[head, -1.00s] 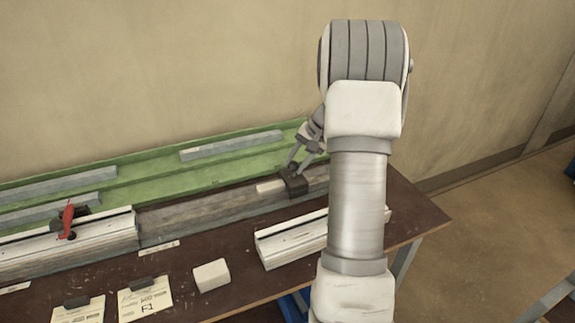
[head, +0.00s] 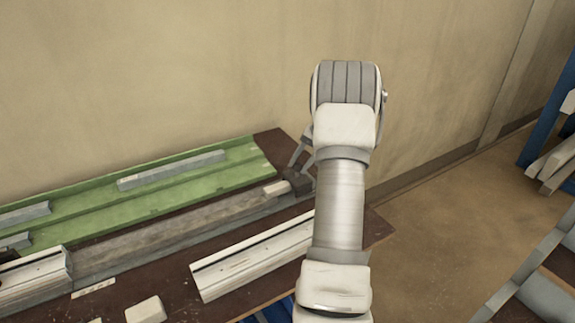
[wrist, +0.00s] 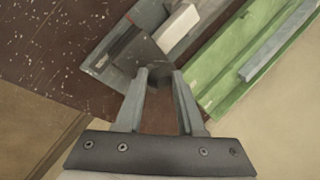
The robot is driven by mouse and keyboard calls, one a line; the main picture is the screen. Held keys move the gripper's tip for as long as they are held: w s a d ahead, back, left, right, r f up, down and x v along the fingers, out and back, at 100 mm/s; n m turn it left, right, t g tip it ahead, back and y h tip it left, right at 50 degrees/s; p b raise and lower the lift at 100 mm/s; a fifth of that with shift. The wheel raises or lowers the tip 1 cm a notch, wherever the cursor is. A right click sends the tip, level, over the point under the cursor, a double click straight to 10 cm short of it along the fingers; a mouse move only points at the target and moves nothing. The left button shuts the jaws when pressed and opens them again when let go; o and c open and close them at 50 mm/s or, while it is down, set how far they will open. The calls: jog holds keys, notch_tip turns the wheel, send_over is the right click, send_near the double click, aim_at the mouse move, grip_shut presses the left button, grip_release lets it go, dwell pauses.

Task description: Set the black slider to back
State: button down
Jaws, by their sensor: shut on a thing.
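The black slider (head: 299,182) sits at the right end of the grey rail (head: 180,222), partly hidden by my arm. It also shows in the wrist view (wrist: 140,54), directly beyond my fingertips. A pale bar (head: 275,188) lies on the rail against the slider's left side and also shows in the wrist view (wrist: 180,28). My gripper (wrist: 160,73) is shut on the slider, with the fingers a little apart around its near edge. In the head view the fingers (head: 301,157) come down on the slider from above.
A green tray (head: 190,182) with grey bars lies behind the rail. A white profile (head: 250,262) and a white block (head: 146,309) lie in front. The table's right edge is close to the slider, with the wall behind.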

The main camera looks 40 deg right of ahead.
jog(key=shift+s+d, duration=0.2)
jog(key=shift+d, duration=0.55)
jog(key=shift+s+d, duration=0.15)
jog(key=shift+d, duration=0.6)
jog(key=c, duration=0.5)
grip_release()
jog(key=shift+d, duration=0.15)
jog(key=shift+c, duration=0.2)
jog(key=shift+r, duration=0.1)
jog(key=p+v, duration=0.2)
jog(key=v, duration=1.5)
jog(key=shift+r, duration=0.15)
jog(key=shift+r, duration=0.1)
